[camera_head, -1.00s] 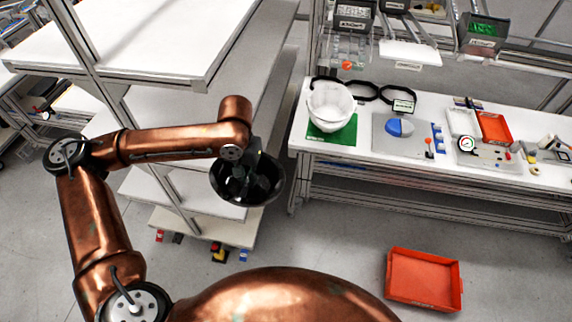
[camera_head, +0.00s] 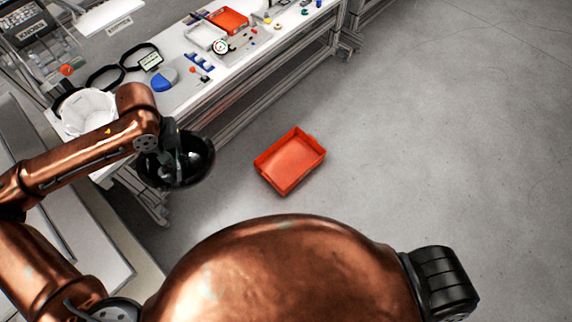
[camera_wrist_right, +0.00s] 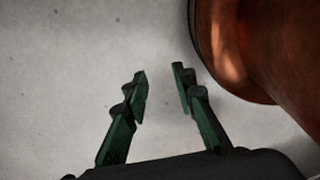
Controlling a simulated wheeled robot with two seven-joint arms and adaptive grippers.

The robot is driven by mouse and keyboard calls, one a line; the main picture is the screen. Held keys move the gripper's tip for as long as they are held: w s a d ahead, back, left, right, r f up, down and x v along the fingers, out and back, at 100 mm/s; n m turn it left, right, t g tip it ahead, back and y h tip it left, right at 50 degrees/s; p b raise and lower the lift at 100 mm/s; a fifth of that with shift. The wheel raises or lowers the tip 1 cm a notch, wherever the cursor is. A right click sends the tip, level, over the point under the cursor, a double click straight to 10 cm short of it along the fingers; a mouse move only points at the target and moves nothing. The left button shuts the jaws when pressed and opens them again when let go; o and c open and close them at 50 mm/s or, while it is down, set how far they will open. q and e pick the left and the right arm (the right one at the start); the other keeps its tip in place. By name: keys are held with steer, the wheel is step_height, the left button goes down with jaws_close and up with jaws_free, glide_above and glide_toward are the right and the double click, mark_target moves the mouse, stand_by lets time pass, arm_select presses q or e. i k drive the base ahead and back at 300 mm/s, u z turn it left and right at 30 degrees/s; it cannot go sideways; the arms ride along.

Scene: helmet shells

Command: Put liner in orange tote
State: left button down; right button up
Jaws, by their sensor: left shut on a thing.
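My left gripper (camera_head: 180,150) is shut on a black bowl-shaped liner (camera_head: 204,170). It holds the liner in the air, left of the orange tote and in front of the workbench in the head view. The gripper's fingers are partly hidden inside the liner. The orange tote (camera_head: 290,162) lies on the floor to the right of the liner. It is open at the top and looks empty. My right gripper (camera_wrist_right: 160,88) shows in the right wrist view with its fingers apart and nothing between them, above bare floor.
A white workbench (camera_head: 262,52) runs along the back with a white helmet shell (camera_head: 88,108), a blue part (camera_head: 164,78) and a small orange tray (camera_head: 229,20). Shelving stands at the lower left. The grey floor right of the tote (camera_head: 440,130) is clear.

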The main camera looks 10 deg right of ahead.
mark_target(291, 163)
steer(key=z, duration=0.35)
steer(key=i, duration=1.15)
steer(key=z, duration=1.3)
